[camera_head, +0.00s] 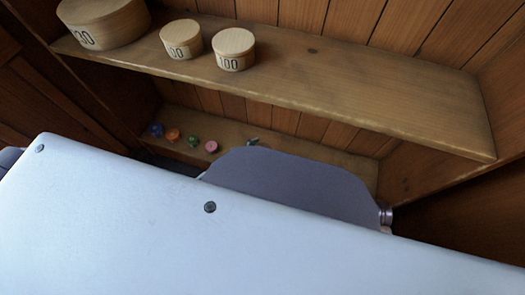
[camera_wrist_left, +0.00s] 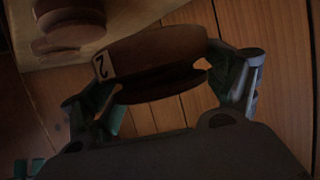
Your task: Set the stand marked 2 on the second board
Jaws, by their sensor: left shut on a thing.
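The stand marked 2 (camera_wrist_left: 155,52) is a dark brown round wooden piece with a pale label, seen in the left wrist view. My left gripper (camera_wrist_left: 168,88) is shut on it, with one finger at each side. The stand looks tilted in that view and clear of the board there. In the head view my arm hides the stand and nearly all of the gripper. An upper board (camera_head: 375,105) and a lower board (camera_head: 230,132) show in the head view; my arm covers much of the lower one. My right gripper is in neither view.
A large round box (camera_head: 105,24) and two smaller ones (camera_head: 181,40) (camera_head: 234,50) stand on the upper board's left half; its right half is clear. Several small coloured spools (camera_head: 193,141) line the lower board's left. Round brown things (camera_wrist_left: 68,22) sit on a board in the wrist view.

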